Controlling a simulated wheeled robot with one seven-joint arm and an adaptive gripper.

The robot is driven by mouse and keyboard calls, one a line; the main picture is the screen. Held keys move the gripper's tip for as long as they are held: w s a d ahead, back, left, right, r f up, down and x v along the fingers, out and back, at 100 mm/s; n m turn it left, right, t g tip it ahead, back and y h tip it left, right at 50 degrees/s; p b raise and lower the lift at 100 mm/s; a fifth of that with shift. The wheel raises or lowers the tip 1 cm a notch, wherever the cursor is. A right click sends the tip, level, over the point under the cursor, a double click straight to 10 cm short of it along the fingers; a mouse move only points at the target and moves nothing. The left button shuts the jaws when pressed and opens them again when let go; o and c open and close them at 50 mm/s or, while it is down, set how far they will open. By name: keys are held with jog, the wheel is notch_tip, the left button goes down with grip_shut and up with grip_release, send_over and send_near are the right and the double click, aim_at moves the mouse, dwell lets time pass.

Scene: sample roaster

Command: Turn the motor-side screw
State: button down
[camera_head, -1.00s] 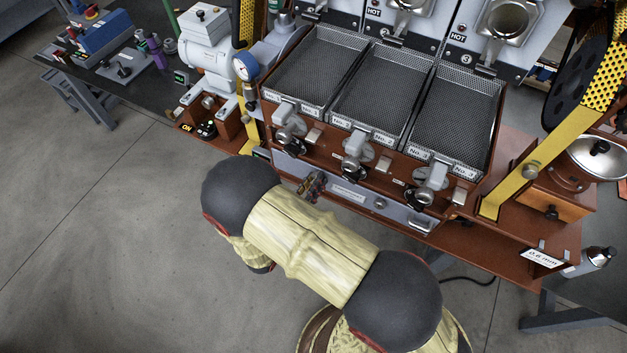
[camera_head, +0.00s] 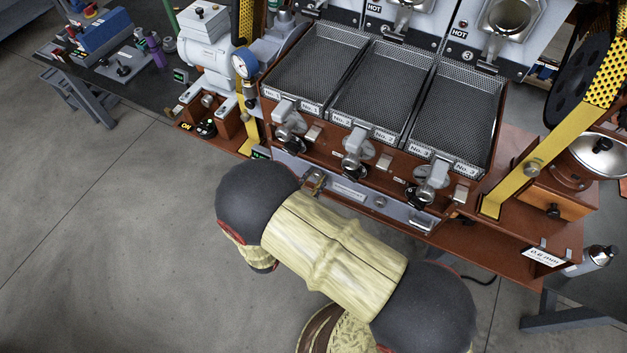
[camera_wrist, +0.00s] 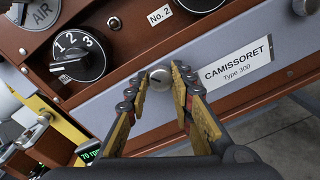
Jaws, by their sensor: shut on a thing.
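The motor-side screw (camera_wrist: 160,80) has a round silver head on the grey front panel, just left of the white CAMISSORET plate (camera_wrist: 236,64). In the wrist view my gripper (camera_wrist: 159,74) has a yellow-padded finger on each side of this head and is shut on it. In the head view my gripper (camera_head: 314,181) is at the left part of the grey panel (camera_head: 345,190), and the held screw is hidden there. A second round screw (camera_head: 380,203) shows on the panel, right of the plate. How far the held screw is turned cannot be told.
A black 1-2-3 knob (camera_wrist: 80,55) sits above left of my gripper. Several levers stick out above the panel, such as the middle one (camera_head: 354,150). A drawer handle (camera_head: 421,225) is at right. The white motor (camera_head: 208,45) stands at left. Floor in front is open.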

jog(key=m+b, duration=0.1)
jog(key=m, duration=0.2)
jog(key=shift+f, duration=0.15)
jog(key=shift+m+b, duration=1.1)
jog(key=shift+m, duration=0.7)
jog(key=c, duration=1.5)
grip_release()
jog(key=shift+c, duration=0.2)
jog(key=shift+y, duration=0.4)
jog(key=f+v, duration=0.1)
jog(key=v, duration=1.1)
jog(key=shift+r, duration=0.4)
